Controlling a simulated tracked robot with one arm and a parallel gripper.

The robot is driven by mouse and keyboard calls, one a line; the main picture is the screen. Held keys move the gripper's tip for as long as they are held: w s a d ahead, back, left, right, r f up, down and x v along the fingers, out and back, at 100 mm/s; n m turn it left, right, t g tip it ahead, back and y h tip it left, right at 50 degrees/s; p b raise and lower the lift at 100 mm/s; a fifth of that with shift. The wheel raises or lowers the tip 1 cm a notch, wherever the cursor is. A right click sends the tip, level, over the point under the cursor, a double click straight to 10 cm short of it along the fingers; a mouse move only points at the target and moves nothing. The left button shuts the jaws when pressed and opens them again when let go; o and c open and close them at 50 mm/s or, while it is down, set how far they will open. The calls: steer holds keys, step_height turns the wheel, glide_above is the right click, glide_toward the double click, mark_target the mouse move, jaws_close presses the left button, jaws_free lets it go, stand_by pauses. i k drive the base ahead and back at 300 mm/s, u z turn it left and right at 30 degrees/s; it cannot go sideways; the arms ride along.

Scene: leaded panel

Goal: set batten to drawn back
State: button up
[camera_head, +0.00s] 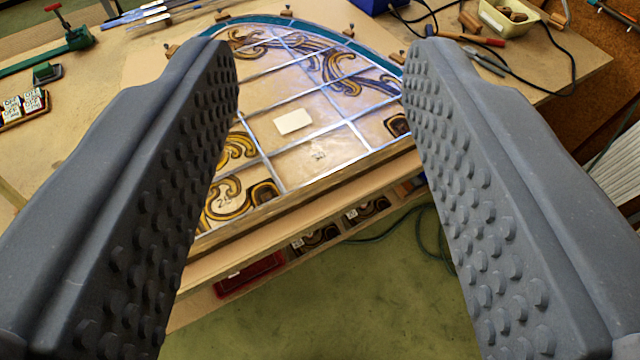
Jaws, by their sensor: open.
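My gripper (322,60) is open and empty. Its two grey studded fingers stand wide apart, on the left and right of the picture, above the workbench. Between them lies the leaded panel (335,120), with pale lead lines, brown scrollwork and a curved teal far edge. A long straight wooden strip, which looks like the batten (312,188), runs along the panel's near edge and slants up to the right. It appears to lie against the panel, but I cannot tell if there is a gap. The left finger hides its left end. Neither finger appears to touch it.
Several small wooden blocks (287,11) stand around the panel's curve. A pale card (293,121) lies on the panel. Pliers (486,62), a cable and a cream tray (508,16) lie at upper right. A green clamp (50,48) is at upper left. Open floor (370,290) shows in front.

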mark_target(213, 241)
steer(key=z, duration=1.5)
steer(key=k, duration=0.7)
steer(key=u, duration=1.5)
steer(key=i, duration=1)
steer(key=z, duration=0.05)
